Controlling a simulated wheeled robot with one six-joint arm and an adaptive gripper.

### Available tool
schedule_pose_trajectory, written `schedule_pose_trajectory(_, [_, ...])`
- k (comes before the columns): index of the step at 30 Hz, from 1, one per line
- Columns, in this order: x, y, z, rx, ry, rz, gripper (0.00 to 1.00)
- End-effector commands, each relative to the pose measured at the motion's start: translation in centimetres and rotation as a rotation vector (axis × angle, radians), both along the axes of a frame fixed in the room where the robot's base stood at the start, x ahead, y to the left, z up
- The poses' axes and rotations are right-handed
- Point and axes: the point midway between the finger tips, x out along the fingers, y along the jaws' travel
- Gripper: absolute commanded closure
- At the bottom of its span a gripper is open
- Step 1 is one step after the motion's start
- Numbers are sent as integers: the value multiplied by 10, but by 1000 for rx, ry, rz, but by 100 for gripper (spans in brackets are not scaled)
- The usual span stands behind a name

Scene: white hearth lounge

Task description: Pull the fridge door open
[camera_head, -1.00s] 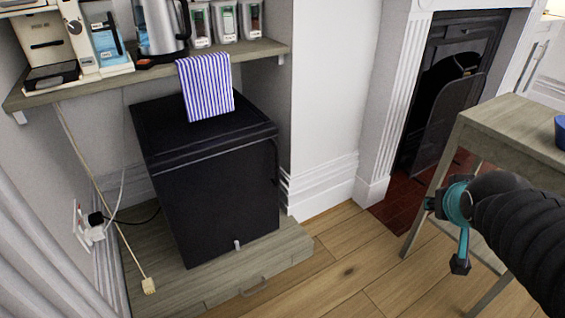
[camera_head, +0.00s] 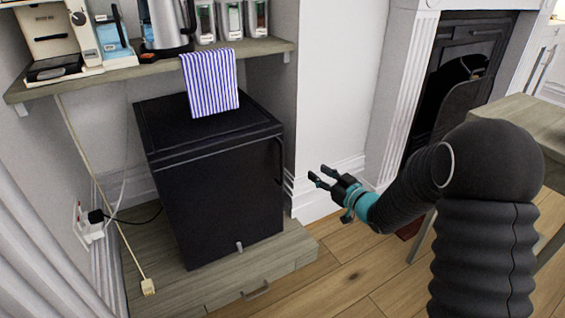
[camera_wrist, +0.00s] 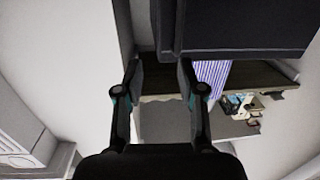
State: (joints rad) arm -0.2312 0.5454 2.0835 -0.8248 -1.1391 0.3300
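The black fridge (camera_head: 215,195) stands on a low wooden plinth under the shelf, and its door is closed. A dark handle (camera_head: 280,162) runs down the right edge of its front. My gripper (camera_head: 317,178) is open and empty, a short way to the right of the handle, pointing left towards the fridge. In the wrist view the fridge (camera_wrist: 240,28) fills the top right, and the gap between my fingers (camera_wrist: 160,85) holds nothing. The handle is hard to make out in the wrist view.
A wooden shelf (camera_head: 35,86) above the fridge carries a coffee machine, a kettle (camera_head: 168,22) and jars, and a striped cloth (camera_head: 210,83) hangs from it. The plinth (camera_head: 170,292) sticks out in front. A table (camera_head: 528,112) stands at the right, near a fireplace.

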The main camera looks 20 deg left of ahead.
Motion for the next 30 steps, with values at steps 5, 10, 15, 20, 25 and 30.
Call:
schedule_pose_trajectory(5, [-10,18,-18,63,2,83,61])
schedule_pose_trajectory(10, [-8,28,-19,76,0,100,61])
schedule_pose_trajectory(15, [4,51,-19,75,-1,101,61])
schedule_pose_trajectory(20, [19,77,-19,74,0,100,61])
schedule_pose_trajectory(25, [35,104,-19,74,-1,99,61])
schedule_pose_trajectory(30, [47,125,-19,75,1,98,61])
